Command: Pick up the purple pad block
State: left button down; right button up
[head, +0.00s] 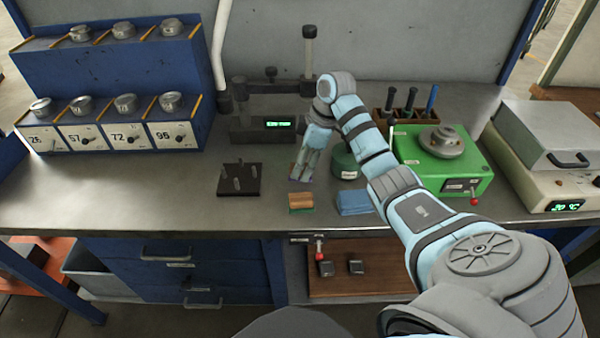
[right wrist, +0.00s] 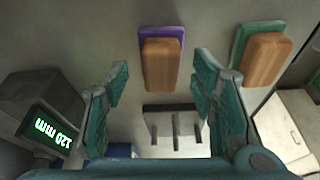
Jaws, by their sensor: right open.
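The purple pad block (right wrist: 161,62) is a wooden block with a purple pad, lying on the bench in the right wrist view. In the head view I cannot make it out clearly; my right gripper covers that spot. My right gripper (head: 309,164) points down over the bench, between the black pin stand and a green round container. Its fingers (right wrist: 161,78) are open and empty in the wrist view. The block shows between and beyond them, with no clear contact. My left gripper is not in view.
A similar green pad block (head: 301,201) lies close by, with a blue cloth (head: 354,202) to its right. The black pin stand (head: 239,180) is left of the gripper. A device with a green display (head: 278,124) stands behind, and a green machine (head: 443,160) to the right.

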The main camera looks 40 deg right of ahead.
jog(key=shift+w+a+f, duration=0.15)
jog(key=shift+f, duration=0.1)
jog(key=shift+c, duration=0.4)
grip_shut()
jog(key=shift+r, duration=0.15)
notch_tip(320, 180, up, 7)
jog(key=shift+p, duration=1)
notch_tip(320, 180, up, 13)
jog(key=p, duration=1.3)
